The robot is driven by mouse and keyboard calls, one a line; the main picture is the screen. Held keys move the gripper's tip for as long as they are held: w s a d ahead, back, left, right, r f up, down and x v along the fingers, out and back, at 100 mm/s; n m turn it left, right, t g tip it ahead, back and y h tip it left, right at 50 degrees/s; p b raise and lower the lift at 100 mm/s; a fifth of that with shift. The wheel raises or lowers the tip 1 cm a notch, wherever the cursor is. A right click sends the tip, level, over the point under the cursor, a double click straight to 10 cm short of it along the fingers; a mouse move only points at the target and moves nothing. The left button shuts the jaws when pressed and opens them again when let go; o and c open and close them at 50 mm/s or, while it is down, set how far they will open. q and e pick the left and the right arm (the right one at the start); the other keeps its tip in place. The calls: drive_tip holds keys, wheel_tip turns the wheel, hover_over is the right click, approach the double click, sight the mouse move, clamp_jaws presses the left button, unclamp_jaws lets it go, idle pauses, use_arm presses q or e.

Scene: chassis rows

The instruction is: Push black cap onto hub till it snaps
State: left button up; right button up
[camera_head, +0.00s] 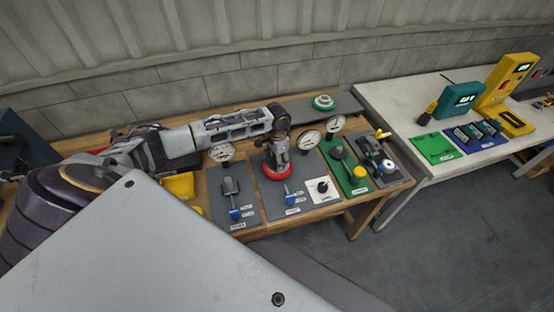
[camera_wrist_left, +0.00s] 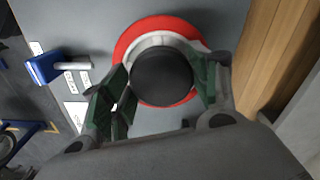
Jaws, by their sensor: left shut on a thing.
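The black cap (camera_wrist_left: 162,77) is round and sits between the two green-padded fingers of my left gripper (camera_head: 278,163), which is shut on it. In the left wrist view a pale ring, taken as part of the hub (camera_wrist_left: 158,41), shows around the cap's far edge. A wide red ring (camera_wrist_left: 133,38) surrounds it on a grey plate. The red ring (camera_head: 276,175) also shows in the head view, under the gripper. The cap is hidden there. I cannot tell whether the cap touches the hub or is apart from it. My right gripper is out of view.
A grey plate (camera_head: 250,211) with a blue-handled lever lies left of the gripper. Dial gauges (camera_head: 308,140) stand close to its right. A white square plate (camera_head: 321,189) and a green plate (camera_head: 350,177) lie further right. A white table (camera_head: 408,104) stands beyond.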

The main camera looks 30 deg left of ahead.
use_arm(q)
drive_tip(key=shift+f, duration=0.15)
idle(0.3)
drive_tip(key=o, duration=1)
drive_tip(key=shift+r, duration=6)
